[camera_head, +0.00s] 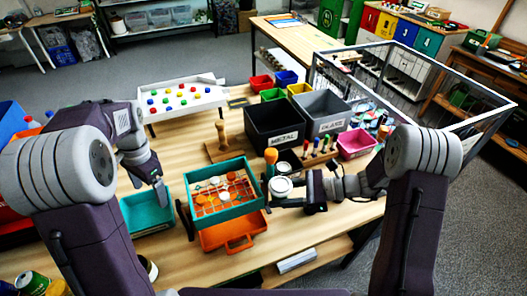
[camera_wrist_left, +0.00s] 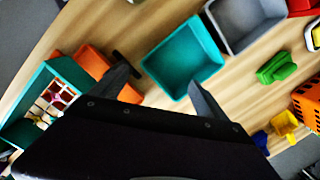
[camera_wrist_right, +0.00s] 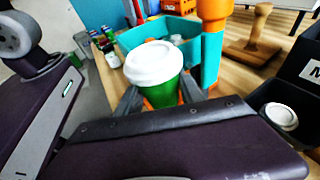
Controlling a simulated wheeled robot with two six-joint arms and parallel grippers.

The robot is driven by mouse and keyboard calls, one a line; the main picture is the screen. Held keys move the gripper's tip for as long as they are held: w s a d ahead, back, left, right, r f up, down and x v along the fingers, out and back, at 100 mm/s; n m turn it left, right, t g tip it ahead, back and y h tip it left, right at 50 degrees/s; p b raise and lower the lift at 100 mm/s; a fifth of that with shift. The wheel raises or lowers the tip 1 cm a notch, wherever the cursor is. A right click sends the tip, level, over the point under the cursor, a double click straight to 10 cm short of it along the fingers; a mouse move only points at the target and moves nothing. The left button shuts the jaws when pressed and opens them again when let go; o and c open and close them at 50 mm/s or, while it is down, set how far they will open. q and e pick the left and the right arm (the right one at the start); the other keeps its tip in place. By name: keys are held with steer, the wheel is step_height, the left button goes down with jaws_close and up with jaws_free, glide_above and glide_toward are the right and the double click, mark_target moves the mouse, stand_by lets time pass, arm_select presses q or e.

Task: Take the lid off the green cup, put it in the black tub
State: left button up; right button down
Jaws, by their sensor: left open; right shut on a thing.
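The green cup (camera_wrist_right: 160,92) with its white lid (camera_wrist_right: 153,62) on top stands between the fingers of my right gripper (camera_wrist_right: 158,100), which is shut on the cup. In the head view the white lid (camera_head: 281,186) shows from above at my right gripper (camera_head: 277,194), and the cup's body is mostly hidden. A small black tub (camera_wrist_right: 262,97) is at the right of the right wrist view, with another white round lid-like thing (camera_wrist_right: 281,117) in or at it. My left gripper (camera_head: 160,190) is open and empty, above the table near a teal tray (camera_wrist_left: 183,60).
A teal crate (camera_head: 248,204) with a grid and an orange tray (camera_head: 232,240) are left of the cup. A tool with an orange handle (camera_head: 271,156) stands close beside it. Black METAL (camera_head: 277,140) and grey GLASS (camera_head: 325,127) bins are behind. Bare table lies behind my left gripper.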

arm_select(q)
steer(key=w+d+r+m+t, duration=0.1)
steer(key=w+d+r, duration=0.2)
steer(key=w+r, duration=0.1)
steer(key=m+h, duration=0.6)
steer(key=m, duration=0.4)
glide_toward(284, 185)
steer(key=x, duration=0.8)
steer(key=c, duration=1.7)
steer(key=shift+r, duration=0.15)
steer(key=shift+r, duration=0.95)
